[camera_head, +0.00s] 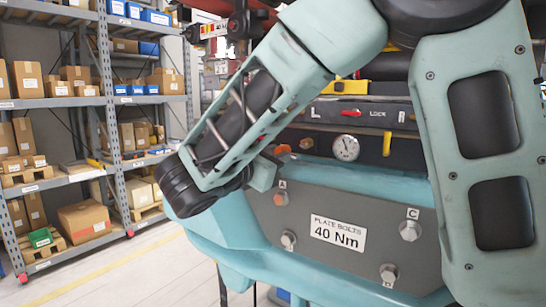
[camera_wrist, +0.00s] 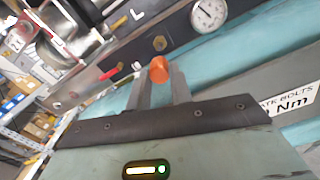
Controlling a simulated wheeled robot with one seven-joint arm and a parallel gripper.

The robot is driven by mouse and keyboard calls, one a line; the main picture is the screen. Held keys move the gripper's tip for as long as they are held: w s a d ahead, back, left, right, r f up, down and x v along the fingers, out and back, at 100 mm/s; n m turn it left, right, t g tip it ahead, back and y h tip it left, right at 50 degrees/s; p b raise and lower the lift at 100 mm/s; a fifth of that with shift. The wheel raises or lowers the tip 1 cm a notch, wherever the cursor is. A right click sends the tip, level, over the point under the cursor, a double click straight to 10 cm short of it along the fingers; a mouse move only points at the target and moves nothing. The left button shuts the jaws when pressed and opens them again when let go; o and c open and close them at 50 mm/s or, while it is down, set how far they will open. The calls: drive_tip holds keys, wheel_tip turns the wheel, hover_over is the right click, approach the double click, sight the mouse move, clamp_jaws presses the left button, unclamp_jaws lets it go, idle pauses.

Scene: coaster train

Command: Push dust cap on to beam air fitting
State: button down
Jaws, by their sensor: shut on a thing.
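The dust cap (camera_wrist: 158,70) is a small orange knob held between the two grey fingers of my gripper (camera_wrist: 160,88), at their tips in the wrist view. In the head view the orange cap (camera_head: 282,149) shows just past the gripper body, which my arm partly hides. A brass hex fitting (camera_wrist: 160,44), probably the beam air fitting, sits on the dark beam just beyond the cap in the wrist view. In the head view the fitting (camera_head: 307,144) is right of the cap, with a small gap between them in the picture. The depth between them is hard to tell.
A round pressure gauge (camera_head: 346,147) is on the dark beam right of the fitting. A red lever (camera_head: 350,113) is above it. A grey plate with bolts and a "40 Nm" label (camera_head: 338,233) is below. Shelves with boxes (camera_head: 90,120) stand at left.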

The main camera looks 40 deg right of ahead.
drive_tip(key=shift+x, duration=2.5)
drive_tip(key=shift+x, duration=1.6)
idle(0.3)
drive_tip(key=c, duration=1.2)
unclamp_jaws()
drive_tip(key=shift+o, duration=0.2)
drive_tip(key=b+v, duration=0.5)
drive_tip(key=v, duration=1.2)
drive_tip(key=shift+a, duration=0.2)
